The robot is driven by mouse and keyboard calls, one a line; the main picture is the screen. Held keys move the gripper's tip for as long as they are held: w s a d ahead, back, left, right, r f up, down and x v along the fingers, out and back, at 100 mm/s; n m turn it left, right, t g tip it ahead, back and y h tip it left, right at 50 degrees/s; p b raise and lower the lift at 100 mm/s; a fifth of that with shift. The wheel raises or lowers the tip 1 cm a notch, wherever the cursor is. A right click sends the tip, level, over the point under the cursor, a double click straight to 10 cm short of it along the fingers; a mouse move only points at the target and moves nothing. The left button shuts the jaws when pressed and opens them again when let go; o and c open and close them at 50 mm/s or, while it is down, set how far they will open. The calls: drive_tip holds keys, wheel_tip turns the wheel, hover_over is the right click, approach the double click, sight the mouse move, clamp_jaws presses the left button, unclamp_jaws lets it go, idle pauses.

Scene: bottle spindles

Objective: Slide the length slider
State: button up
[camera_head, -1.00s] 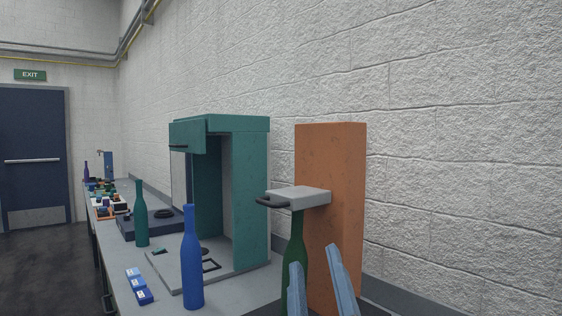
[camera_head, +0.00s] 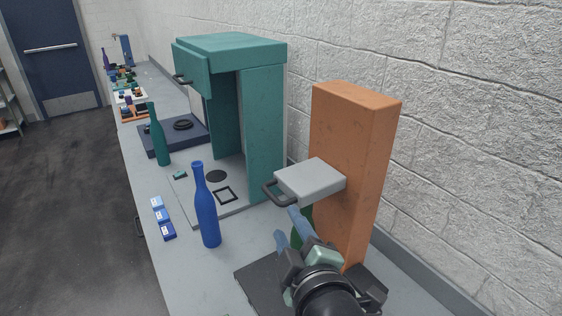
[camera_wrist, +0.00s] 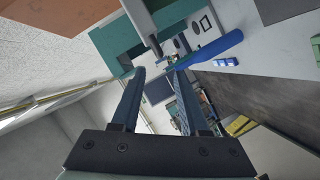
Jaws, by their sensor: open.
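No part in view is labelled as the length slider. A grey block (camera_head: 310,180) with a black bar handle (camera_head: 277,193) juts from the front of an orange upright column (camera_head: 350,165). My gripper (camera_head: 289,227) is open and empty, just below and in front of this block, with its blue fingers pointing up toward it. In the wrist view the two fingers of my gripper (camera_wrist: 160,75) are spread apart, and the grey block (camera_wrist: 140,20) lies just beyond their tips. A green bottle (camera_head: 301,225) stands under the block, mostly hidden by my gripper.
A blue bottle (camera_head: 206,210) stands on the bench left of my gripper. A teal frame (camera_head: 265,135) stands behind it on a grey plate with a small teal piece (camera_head: 180,175). A wall borders the right.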

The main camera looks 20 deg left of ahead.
sight(270, 198)
drive_tip(key=p+x, duration=0.2)
drive_tip(key=x, duration=0.4)
drive_tip(key=p+x, duration=0.2)
drive_tip(key=x, duration=0.4)
drive_tip(key=shift+s+a+r, duration=0.1)
drive_tip(key=shift+a+r, duration=0.05)
drive_tip(key=shift+a, duration=0.1)
clamp_jaws()
drive_tip(key=shift+s, duration=0.1)
idle(1.0)
